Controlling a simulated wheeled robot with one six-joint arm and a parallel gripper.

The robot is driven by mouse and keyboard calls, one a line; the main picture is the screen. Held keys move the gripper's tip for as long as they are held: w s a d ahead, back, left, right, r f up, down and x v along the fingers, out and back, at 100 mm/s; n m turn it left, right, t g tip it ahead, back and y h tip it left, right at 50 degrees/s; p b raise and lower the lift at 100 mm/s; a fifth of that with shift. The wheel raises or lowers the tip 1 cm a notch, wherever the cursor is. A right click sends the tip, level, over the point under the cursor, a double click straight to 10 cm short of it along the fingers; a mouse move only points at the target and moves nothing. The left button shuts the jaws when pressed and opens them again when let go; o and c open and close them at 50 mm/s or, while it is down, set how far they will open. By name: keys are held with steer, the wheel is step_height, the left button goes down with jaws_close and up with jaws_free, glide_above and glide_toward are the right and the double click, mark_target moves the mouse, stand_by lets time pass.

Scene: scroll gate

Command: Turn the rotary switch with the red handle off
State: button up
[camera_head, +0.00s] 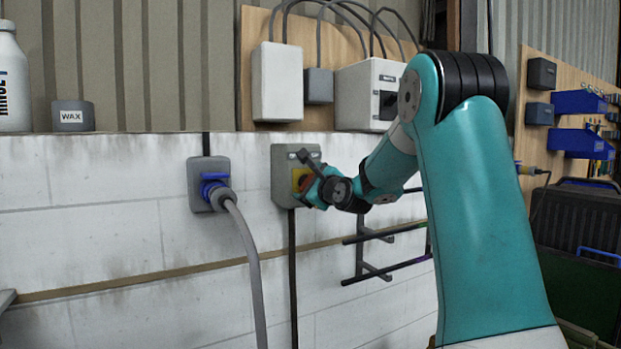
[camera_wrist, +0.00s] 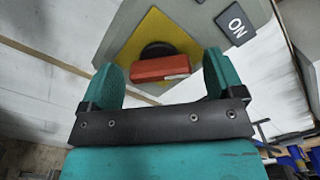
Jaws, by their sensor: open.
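The rotary switch is a grey box (camera_head: 283,178) on the white block wall, with a yellow plate (camera_wrist: 143,45) and a red handle (camera_wrist: 160,67) on a dark round base. An "ON" label (camera_wrist: 236,23) shows beside the plate in the wrist view. My gripper (camera_wrist: 163,80) is open, with a teal finger on each side of the red handle. Gaps show between the handle and both fingers. In the head view my gripper (camera_head: 312,184) is at the box and hides most of the handle.
A grey socket (camera_head: 207,178) with a blue plug and a hanging grey cable is left of the switch. Grey boxes (camera_head: 277,82) are mounted above. A dark rack (camera_head: 375,245) sticks out below right. A WAX tin (camera_head: 73,115) and white bottle (camera_head: 14,85) stand on the ledge.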

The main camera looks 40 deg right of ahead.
steer(key=shift+w, duration=0.25)
steer(key=c, duration=0.9)
